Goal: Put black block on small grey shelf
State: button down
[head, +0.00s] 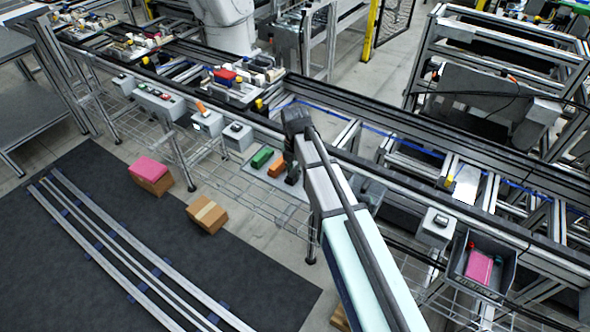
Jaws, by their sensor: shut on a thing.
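The small grey shelf (253,172) sticks out from the side of the conveyor frame, near the middle of the head view. A green block (262,157) and an orange block (277,168) lie on it. My gripper (292,174) points down at the shelf's right side, just right of the orange block. It is shut on a dark thing, the black block, which is hard to tell apart from the dark fingers at this size. I cannot tell whether the block touches the shelf.
Grey control boxes (237,135) line the conveyor side left of the shelf. A grey bin (482,266) with a pink item hangs at the right. My arm covers the area right of the shelf.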

aim_at(295, 171)
jog(key=shift+f, duration=0.15)
jog(key=c, duration=0.9)
grip_release()
jog(key=shift+c, duration=0.2)
notch_tip(295, 171, up, 12)
jog(key=b, duration=0.3)
jog(key=shift+r, duration=0.2)
